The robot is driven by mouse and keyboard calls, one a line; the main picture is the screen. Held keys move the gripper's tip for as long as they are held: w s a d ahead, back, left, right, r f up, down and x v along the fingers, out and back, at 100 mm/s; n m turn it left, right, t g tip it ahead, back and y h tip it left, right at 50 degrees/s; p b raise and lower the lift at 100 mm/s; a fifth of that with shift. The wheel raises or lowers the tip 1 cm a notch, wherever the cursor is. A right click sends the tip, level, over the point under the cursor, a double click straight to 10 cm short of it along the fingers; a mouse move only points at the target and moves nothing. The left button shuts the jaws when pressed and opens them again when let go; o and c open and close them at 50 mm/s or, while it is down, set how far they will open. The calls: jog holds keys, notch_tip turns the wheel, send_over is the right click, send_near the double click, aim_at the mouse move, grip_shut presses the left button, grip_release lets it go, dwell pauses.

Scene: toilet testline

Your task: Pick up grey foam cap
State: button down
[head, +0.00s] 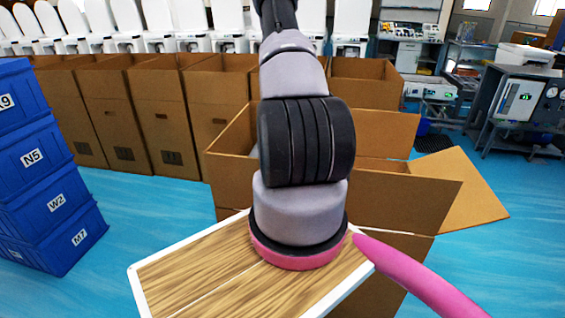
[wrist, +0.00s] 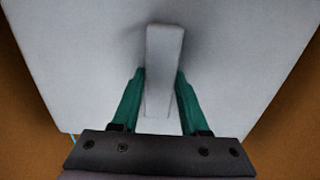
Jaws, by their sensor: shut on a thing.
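The grey foam cap (wrist: 235,60) fills most of the wrist view as a broad, flat, pale grey slab with a raised upright rib (wrist: 163,70) in its middle. My gripper (wrist: 160,85) has its two green fingers on either side of this rib and is shut on it. Brown cardboard shows past the slab's left and right edges. In the head view my arm reaches over the open cardboard box (head: 410,190) and hides much of it. Neither the fingers nor the cap can be seen there.
Blue stacked crates (head: 45,190) stand at the left. A row of tall cardboard boxes (head: 135,110) runs behind, with white toilets (head: 160,25) beyond. A wood-grain board (head: 190,275) with a white rim is low in front. Blue floor (head: 140,205) is clear between crates and box.

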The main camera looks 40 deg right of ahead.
notch_tip(320, 180, up, 26)
jog(key=shift+f, duration=0.2)
dwell(1.0)
